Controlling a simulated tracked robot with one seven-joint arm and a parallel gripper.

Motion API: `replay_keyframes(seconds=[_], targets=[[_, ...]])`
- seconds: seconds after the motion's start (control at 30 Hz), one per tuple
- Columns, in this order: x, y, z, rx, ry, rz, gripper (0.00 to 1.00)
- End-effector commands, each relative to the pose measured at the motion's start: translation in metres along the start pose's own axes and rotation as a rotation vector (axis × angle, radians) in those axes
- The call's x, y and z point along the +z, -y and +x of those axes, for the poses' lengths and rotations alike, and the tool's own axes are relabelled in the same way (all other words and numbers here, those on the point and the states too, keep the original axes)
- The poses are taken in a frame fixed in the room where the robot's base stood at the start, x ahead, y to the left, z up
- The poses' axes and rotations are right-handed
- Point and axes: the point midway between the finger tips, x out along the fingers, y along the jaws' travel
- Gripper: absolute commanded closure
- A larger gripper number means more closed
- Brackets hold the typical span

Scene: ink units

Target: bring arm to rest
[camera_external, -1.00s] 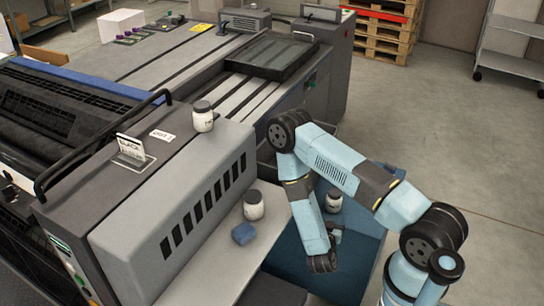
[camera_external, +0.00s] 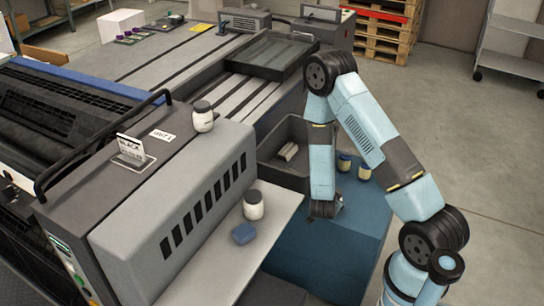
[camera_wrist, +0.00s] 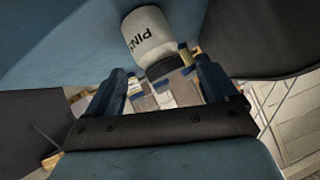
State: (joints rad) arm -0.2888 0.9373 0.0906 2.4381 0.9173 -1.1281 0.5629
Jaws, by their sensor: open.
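My arm is folded up, with its elbow high and its forearm hanging down. My gripper (camera_external: 325,210) hangs low over the blue surface (camera_external: 325,250), beside the printing machine. In the wrist view my gripper (camera_wrist: 165,75) shows its two fingers spread apart, with nothing held between them. In the external view this jar is not clearly visible near my gripper.
Two small jars (camera_external: 344,162) (camera_external: 364,170) stand behind my forearm. A dark grey bin (camera_external: 283,170) is to the left.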

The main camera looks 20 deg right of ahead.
Motion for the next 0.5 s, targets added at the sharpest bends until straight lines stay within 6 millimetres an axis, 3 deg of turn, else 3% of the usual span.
replay_keyframes(seconds=[0.27,0.5], targets=[[-0.027,0.024,-0.019,0.029,0.236,0.096,0.13],[-0.058,0.052,-0.049,-0.011,0.380,0.090,0.13]])
